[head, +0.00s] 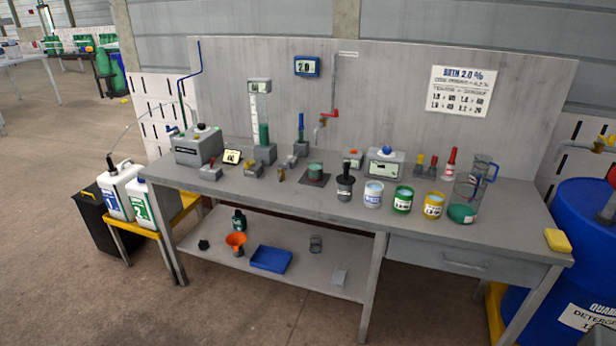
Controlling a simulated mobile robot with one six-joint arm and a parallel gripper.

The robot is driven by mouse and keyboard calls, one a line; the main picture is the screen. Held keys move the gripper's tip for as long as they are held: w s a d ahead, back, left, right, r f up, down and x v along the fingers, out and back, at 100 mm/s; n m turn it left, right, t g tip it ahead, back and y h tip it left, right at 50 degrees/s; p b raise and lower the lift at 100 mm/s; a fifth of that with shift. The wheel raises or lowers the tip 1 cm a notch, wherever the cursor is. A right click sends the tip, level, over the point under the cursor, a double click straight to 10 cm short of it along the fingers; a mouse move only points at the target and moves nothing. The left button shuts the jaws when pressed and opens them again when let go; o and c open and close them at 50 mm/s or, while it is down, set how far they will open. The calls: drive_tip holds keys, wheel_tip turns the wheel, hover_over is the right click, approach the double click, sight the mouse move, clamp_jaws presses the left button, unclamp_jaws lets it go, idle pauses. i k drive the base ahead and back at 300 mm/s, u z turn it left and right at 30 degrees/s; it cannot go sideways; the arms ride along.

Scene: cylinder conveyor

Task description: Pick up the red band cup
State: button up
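I cannot make out a red band on any cup in the head view. My gripper is not in view.
A clear jug (480,176) and a green rounded object (461,213) stand right of the cups. A yellow sponge (557,240) lies at the bench's right end. A blue tray (271,259) and orange funnel (236,239) are on the lower shelf. A blue drum (585,235) stands right.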

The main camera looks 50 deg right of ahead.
sight(315, 170)
drive_tip(key=z, duration=0.15)
drive_tip(key=i, duration=0.95)
drive_tip(key=u, duration=0.1)
